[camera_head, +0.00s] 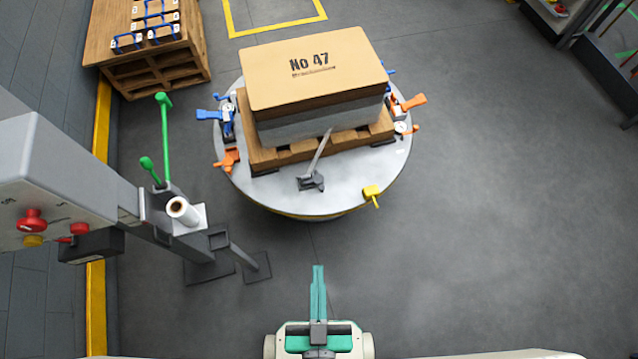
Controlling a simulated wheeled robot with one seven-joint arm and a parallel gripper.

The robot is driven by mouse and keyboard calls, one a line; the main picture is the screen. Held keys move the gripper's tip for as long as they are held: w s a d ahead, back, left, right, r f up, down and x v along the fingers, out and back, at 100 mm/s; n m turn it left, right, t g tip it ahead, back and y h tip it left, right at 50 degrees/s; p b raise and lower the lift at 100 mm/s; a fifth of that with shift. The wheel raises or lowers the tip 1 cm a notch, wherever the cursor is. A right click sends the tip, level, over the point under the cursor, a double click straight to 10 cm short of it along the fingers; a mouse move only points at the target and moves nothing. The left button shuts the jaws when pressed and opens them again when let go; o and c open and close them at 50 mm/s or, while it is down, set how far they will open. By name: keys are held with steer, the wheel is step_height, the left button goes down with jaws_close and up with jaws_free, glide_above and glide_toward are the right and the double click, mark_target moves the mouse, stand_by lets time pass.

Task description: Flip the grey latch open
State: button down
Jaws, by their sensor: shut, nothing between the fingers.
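The grey latch (313,176) is mounted near the front of the round grey turntable (270,199). Its long lever slants up and to the right, in front of the boxed stack. My gripper (318,268) is at the bottom centre with its teal fingers together, pointing toward the turntable. It is shut and empty. It is well apart from the latch, with bare floor between them.
Blue (228,115), orange (228,160) and yellow (372,193) levers sit around the rim. A grey machine (70,180) with green levers stands left. The right floor is clear.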

steer(key=shift+w+f, duration=0.15)
steer(key=shift+w, duration=0.05)
stand_by(0.4)
